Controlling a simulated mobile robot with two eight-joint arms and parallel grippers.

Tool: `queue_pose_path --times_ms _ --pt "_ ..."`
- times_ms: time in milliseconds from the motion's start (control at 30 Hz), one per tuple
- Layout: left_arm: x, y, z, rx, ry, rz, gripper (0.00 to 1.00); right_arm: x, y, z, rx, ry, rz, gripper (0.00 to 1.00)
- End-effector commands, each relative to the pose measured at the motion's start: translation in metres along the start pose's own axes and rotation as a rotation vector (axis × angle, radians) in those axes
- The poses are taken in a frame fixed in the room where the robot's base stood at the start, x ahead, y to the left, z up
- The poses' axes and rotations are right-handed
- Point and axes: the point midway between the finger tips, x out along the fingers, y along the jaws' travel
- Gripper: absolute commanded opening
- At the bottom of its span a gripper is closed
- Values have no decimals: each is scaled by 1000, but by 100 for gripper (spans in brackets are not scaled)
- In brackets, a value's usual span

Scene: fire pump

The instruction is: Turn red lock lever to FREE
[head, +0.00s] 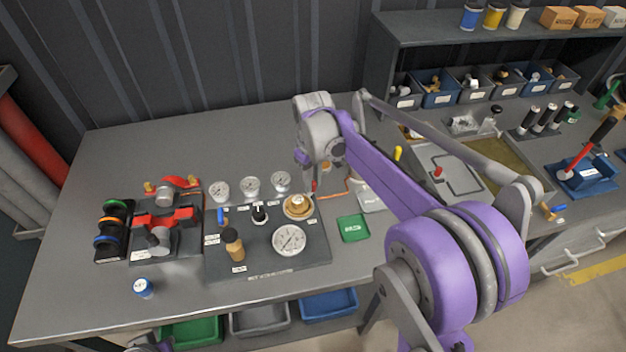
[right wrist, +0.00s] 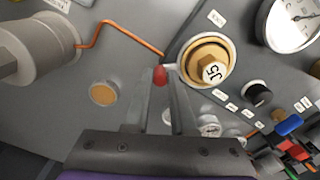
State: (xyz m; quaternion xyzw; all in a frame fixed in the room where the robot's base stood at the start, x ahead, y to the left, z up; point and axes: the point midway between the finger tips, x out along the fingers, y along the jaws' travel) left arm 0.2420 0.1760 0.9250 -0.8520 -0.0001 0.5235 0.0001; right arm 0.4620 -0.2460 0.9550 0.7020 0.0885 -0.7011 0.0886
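The red lock lever (right wrist: 160,75) shows as a small red tip beside the brass hex fitting (right wrist: 208,64) in the right wrist view. The fitting also shows on the grey panel in the head view (head: 298,205). My right gripper (right wrist: 160,88) has its two fingers close together, one on each side of the red tip; whether they touch it is unclear. In the head view my right wrist hides most of the fingers, and only a bit of red shows beneath it. The words on the small labels are too small to read.
A large gauge (head: 289,240), a black knob (head: 259,212) and a brown-handled valve (head: 233,243) share the panel. A thin copper-coloured tube (right wrist: 120,28) runs near the fitting to a grey cylinder (right wrist: 38,45). The bench front is mostly clear.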

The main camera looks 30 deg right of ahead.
Motion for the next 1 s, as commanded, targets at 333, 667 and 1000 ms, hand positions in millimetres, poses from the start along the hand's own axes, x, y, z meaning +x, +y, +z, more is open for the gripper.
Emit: queue_pose_path --times_ms 333,667,1000 --pt "0 0 0 0 0 0 0 0 0 0 1 -1 0 51" --pt "-2 0 -2 0 2 0 0 -30 0 0 1 -1 0 51" --pt "-6 0 -6 0 5 0 0 -94 0 0 1 0 0 51"
